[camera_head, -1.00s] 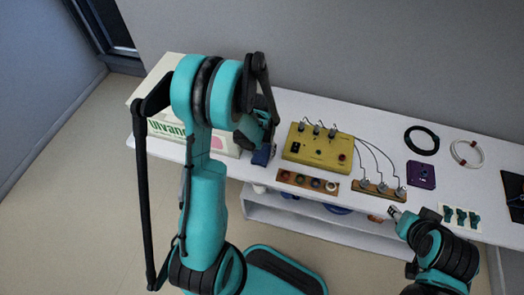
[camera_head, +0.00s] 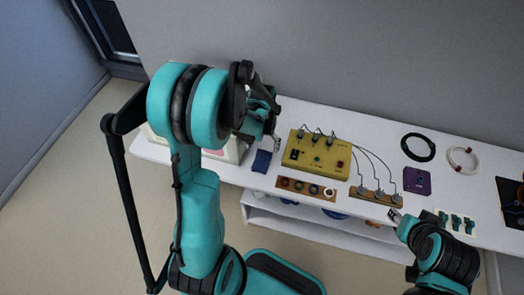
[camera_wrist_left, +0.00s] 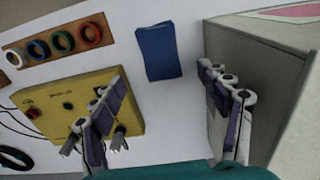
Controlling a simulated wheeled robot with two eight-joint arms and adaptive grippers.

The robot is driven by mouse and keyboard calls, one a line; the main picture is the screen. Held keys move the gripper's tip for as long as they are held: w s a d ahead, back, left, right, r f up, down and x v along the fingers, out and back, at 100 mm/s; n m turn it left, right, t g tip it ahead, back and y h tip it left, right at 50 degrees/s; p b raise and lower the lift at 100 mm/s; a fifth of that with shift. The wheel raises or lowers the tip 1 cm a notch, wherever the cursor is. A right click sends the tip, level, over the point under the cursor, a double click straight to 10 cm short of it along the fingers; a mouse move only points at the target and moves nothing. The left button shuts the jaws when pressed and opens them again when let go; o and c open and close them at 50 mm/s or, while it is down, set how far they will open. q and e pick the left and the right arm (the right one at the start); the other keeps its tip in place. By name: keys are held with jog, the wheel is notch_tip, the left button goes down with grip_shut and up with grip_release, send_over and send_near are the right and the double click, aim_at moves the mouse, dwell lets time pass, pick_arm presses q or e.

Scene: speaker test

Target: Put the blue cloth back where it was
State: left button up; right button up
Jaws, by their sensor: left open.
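The blue cloth (camera_head: 262,162) lies flat as a small folded rectangle on the white table, between the yellow box and the white carton. It also shows in the left wrist view (camera_wrist_left: 159,52). My left gripper (camera_head: 274,134) is open and empty, just behind and above the cloth in the head view. In the left wrist view its fingers (camera_wrist_left: 160,74) are spread wide, with the cloth apart from both. My right gripper (camera_head: 396,214) is at the table's front edge, by the wooden strip with plugs; its fingers are too small to read.
The yellow box (camera_head: 317,155) with plugs and cables stands right of the cloth. The white carton (camera_wrist_left: 262,85) stands close on its other side. A wooden strip with coloured rings (camera_head: 306,188) lies in front of the box. A purple box (camera_head: 417,181) and cable coils (camera_head: 419,146) lie further right.

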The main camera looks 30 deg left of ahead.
pick_arm(q)
jog(key=s+d+r+m+t, duration=0.1)
jog(key=s+d+r+t, duration=0.2)
jog(key=r, duration=0.6)
jog(key=s+d+r+m+t, duration=0.1)
jog(key=s+d+r+t, duration=0.3)
jog(key=s+d+r, duration=0.3)
jog(key=shift+s+d+r+m+p, duration=0.3)
jog(key=shift+s+r+p, duration=0.15)
jog(key=shift+r, duration=0.5)
